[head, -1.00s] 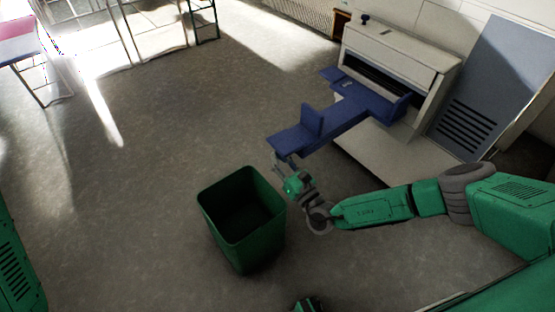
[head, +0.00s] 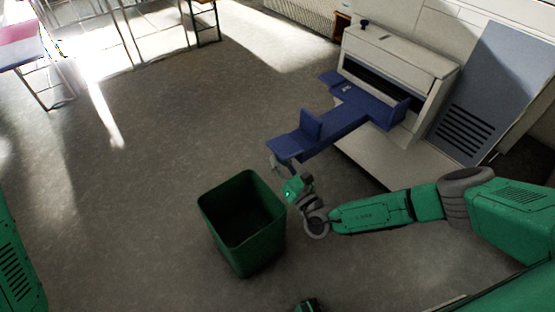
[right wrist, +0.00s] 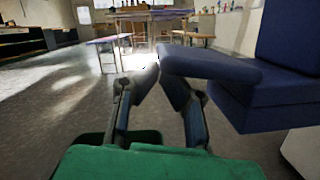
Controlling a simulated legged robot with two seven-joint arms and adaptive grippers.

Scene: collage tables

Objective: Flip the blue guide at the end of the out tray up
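The blue out tray (head: 345,122) sticks out from the white machine (head: 400,60) toward the left. An upright blue plate (head: 312,124) stands on it a little behind its outer end. The end piece (head: 284,147) lies about level. My right gripper (head: 278,166) is just below and left of that end, empty. In the right wrist view, its fingertips (right wrist: 158,74) have a narrow gap between them. The tray's end (right wrist: 210,65) is close beside and above the right finger there; I cannot tell whether they touch.
A green open bin (head: 243,222) stands on the floor just left of my right wrist. A grey slotted panel (head: 497,85) leans at the right of the machine. Tables stand at the far left. The floor (head: 150,170) between is clear.

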